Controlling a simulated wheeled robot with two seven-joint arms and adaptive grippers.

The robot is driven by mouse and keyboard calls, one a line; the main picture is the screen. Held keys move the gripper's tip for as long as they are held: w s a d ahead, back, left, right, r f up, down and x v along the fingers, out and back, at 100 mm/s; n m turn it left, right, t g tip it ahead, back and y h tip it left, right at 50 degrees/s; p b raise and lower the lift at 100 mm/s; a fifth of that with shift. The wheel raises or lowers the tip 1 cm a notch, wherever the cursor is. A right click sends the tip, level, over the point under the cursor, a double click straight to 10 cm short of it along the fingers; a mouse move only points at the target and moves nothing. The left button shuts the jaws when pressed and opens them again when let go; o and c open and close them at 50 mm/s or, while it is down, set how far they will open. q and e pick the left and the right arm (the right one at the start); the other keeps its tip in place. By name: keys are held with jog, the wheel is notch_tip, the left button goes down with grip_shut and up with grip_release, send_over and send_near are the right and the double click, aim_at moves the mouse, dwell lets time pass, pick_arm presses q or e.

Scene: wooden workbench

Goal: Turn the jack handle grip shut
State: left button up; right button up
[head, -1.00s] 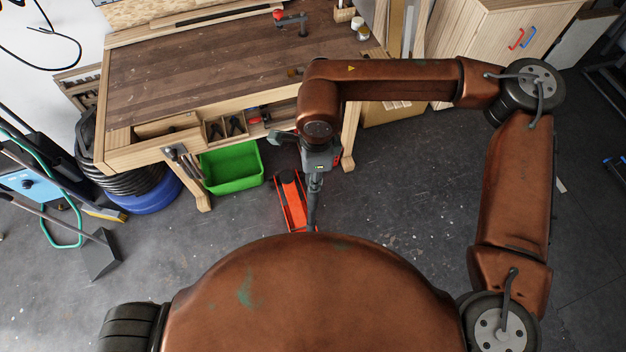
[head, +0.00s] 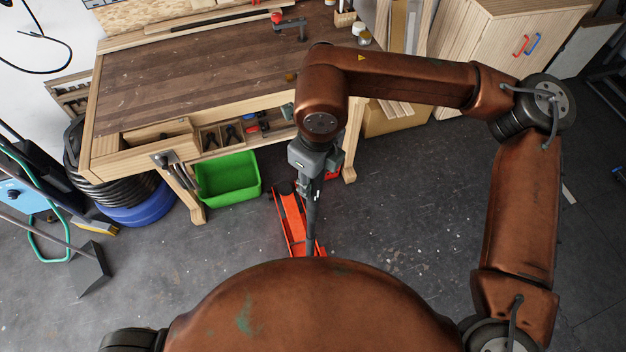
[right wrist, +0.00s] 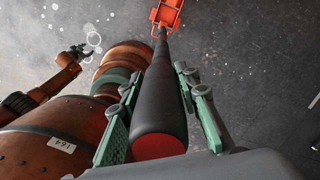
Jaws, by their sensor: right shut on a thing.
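The jack handle grip (right wrist: 158,115) is a black cylinder with a red end face, seen along its length in the right wrist view. My right gripper (right wrist: 155,95) is shut on it, with a green-padded finger on each side. In the head view my right gripper (head: 309,182) is at the top of the black handle (head: 312,222), which stands steeply over the red jack (head: 291,220) on the floor. The jack's front end also shows in the right wrist view (right wrist: 167,14). My left gripper (right wrist: 76,52) is small at the upper left there; its jaws are unclear.
A wooden workbench (head: 190,85) stands behind the jack, with a green bin (head: 228,180) under its front. A blue drum with coiled black hose (head: 140,208) is at the left.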

jog(key=shift+m, duration=0.3)
dwell(0.4)
jog(key=o, duration=1.2)
jog(key=shift+c, duration=0.2)
jog(key=r, duration=1.2)
jog(key=shift+s+d, duration=0.3)
jog(key=shift+s, duration=0.1)
